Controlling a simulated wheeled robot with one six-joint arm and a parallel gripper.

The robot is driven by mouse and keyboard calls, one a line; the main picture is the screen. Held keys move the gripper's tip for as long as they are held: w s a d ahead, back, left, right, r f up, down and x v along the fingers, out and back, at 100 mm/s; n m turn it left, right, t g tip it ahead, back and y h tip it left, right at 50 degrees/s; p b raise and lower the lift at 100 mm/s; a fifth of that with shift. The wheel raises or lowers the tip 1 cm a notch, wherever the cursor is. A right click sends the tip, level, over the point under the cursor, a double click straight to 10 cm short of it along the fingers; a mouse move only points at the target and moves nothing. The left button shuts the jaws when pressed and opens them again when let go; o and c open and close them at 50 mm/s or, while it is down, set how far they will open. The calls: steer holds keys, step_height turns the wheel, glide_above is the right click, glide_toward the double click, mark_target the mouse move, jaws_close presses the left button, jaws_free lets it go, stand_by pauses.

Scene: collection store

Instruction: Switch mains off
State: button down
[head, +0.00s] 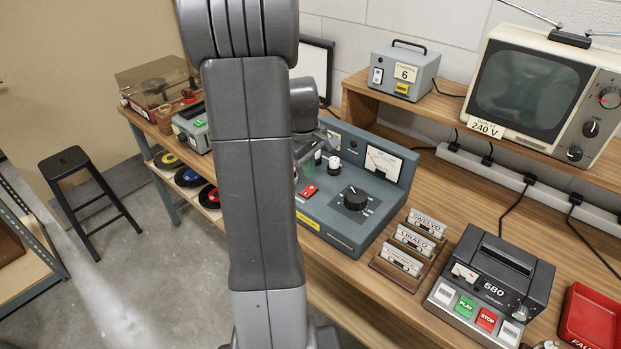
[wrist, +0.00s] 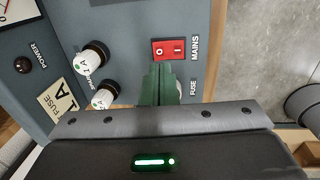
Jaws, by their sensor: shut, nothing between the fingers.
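The red mains rocker switch (wrist: 168,49) sits on the grey-blue panel of a bench unit, beside the printed word MAINS. It bears a round mark at its left end and a bar at its right end in the wrist view; I cannot tell which end is pressed in. It also shows in the head view (head: 308,191). My gripper (wrist: 162,68) has its green fingers together and empty, with the tips right beside the switch's lower edge in the wrist view. I cannot tell whether they touch it. In the head view my arm hides most of the gripper.
Two fuse holders (wrist: 95,55) (wrist: 102,98) and a dark power lamp (wrist: 22,65) are on the same panel. A black knob (head: 355,198) and a meter (head: 383,162) lie to the right. A cassette rack (head: 436,243) and a tape recorder (head: 490,284) stand nearby.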

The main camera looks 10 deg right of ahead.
mark_target(311, 189)
steer(key=shift+w+d+f+p, duration=0.1)
steer(key=shift+d+f+p, duration=0.1)
steer(key=shift+f, duration=1.05)
steer(key=shift+w+d+f+p, duration=0.1)
steer(key=shift+f+p, duration=0.05)
steer(key=shift+f, duration=1.1)
steer(key=shift+f+b, duration=0.25)
steer(key=shift+b, duration=0.05)
steer(key=shift+r, duration=0.1)
steer(key=shift+s+a, duration=0.15)
steer(key=shift+s+a+r, duration=0.1)
steer(key=shift+s+a, duration=0.25)
steer(key=shift+a, duration=0.2)
